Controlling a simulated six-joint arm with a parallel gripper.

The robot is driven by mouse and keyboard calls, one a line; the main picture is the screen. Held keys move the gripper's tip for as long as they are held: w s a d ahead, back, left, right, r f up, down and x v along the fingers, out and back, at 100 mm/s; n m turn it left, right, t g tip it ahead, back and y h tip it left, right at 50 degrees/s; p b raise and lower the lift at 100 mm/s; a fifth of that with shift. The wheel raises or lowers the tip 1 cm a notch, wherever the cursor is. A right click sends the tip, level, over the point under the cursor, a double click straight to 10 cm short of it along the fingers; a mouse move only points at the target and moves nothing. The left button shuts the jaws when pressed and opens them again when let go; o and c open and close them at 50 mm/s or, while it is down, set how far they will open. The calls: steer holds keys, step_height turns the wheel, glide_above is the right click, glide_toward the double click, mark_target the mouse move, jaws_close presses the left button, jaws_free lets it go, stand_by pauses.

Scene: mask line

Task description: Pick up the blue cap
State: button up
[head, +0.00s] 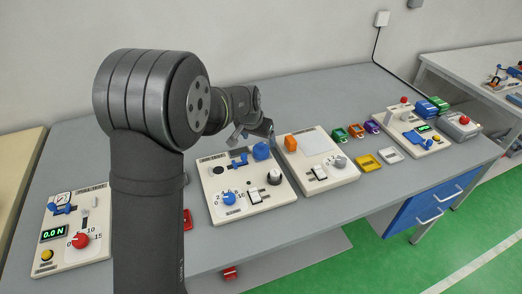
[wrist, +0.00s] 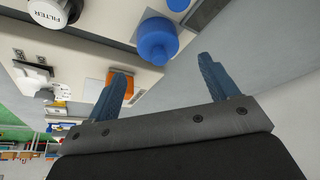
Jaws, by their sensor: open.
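The blue cap (head: 261,151) is a rounded blue piece at the back right corner of the middle-left white panel in the head view. In the wrist view the blue cap (wrist: 157,42) shows at the top, just past the fingertips and roughly between them. My gripper (wrist: 163,68) is open, with nothing between its blue-grey fingers. In the head view my gripper (head: 254,133) is close to the cap, by the panel's back edge. I cannot tell the exact gap between fingers and cap.
The cap's panel (head: 213,207) also bears a blue dial (head: 229,198), a black-and-white knob (head: 274,177) and a blue lever (head: 237,161). A second panel (head: 340,178) with an orange block (head: 291,143) stands close on the right. The grey bench (head: 230,97) is clear behind.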

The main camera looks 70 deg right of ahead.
mark_target(261, 144)
steer(key=shift+x, duration=2.8)
steer(key=c, duration=1)
steer(key=shift+c, duration=0.2)
steer(key=shift+r, duration=0.1)
